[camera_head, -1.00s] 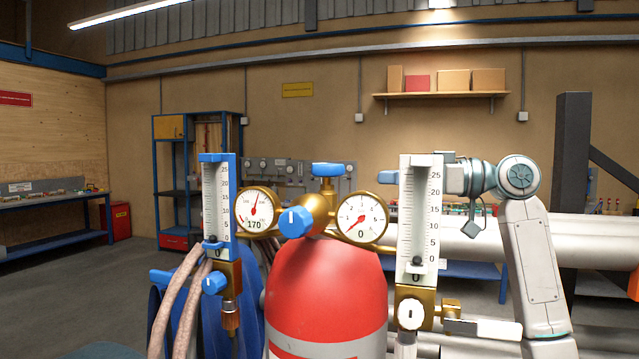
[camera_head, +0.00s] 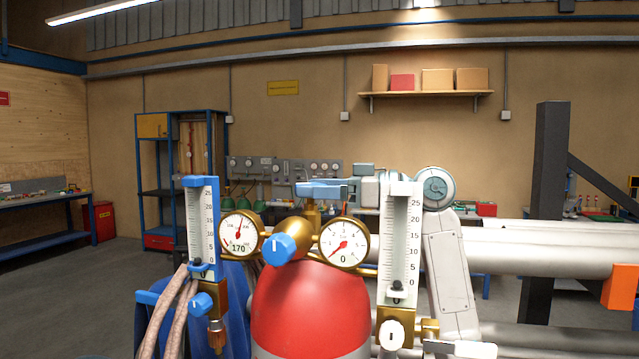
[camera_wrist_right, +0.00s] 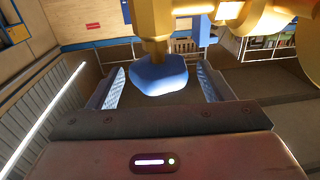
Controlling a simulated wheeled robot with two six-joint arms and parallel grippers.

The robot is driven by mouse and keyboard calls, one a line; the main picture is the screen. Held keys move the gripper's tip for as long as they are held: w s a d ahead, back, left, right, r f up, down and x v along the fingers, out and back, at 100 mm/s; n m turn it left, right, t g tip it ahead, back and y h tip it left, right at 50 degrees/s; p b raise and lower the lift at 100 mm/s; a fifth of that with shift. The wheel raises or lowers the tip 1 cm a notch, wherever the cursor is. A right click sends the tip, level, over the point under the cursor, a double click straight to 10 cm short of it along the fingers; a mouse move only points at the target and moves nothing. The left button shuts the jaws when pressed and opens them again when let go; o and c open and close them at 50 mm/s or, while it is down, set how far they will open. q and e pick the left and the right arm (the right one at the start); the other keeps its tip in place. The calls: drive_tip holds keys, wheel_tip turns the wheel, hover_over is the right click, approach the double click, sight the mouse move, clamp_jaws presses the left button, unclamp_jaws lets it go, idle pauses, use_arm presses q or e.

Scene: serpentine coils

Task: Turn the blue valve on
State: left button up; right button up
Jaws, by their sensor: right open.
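A blue valve knob (camera_wrist_right: 158,75) on a brass stem shows in the right wrist view, between the two spread fingers of my right gripper (camera_wrist_right: 160,88). The fingers stand on either side of the knob; contact is not clear. In the head view my right gripper (camera_head: 318,189) reaches from the right to the top of the brass regulator and partly hides this knob. Another blue knob (camera_head: 279,248) faces forward on the regulator, and a third (camera_head: 201,304) sits below the left flow tube. The left gauge (camera_head: 240,233) reads about 170, the right gauge (camera_head: 344,243) about 0. My left gripper is out of view.
A red cylinder (camera_head: 311,308) stands below the regulator. A blue-framed flow tube (camera_head: 202,225) is at left with hoses (camera_head: 165,318), a white one (camera_head: 401,235) at right, close before my right arm. Thick white pipes (camera_head: 550,254) run to the right.

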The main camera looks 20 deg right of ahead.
drive_tip(key=c, duration=1)
drive_tip(key=shift+w+d+n+g+y, duration=0.15)
drive_tip(key=shift+n+g+y, duration=0.35)
drive_tip(key=shift+n+g, duration=0.5)
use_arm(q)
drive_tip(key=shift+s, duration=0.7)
use_arm(e)
drive_tip(key=shift+w+n+g+y, duration=0.1)
drive_tip(key=shift+n+g+y, duration=0.15)
drive_tip(key=shift+n+g, duration=0.65)
drive_tip(key=shift+w+n+g+y, duration=0.1)
drive_tip(key=shift+n+g+y, duration=0.2)
drive_tip(key=shift+g, duration=1.1)
drive_tip(key=o, duration=1)
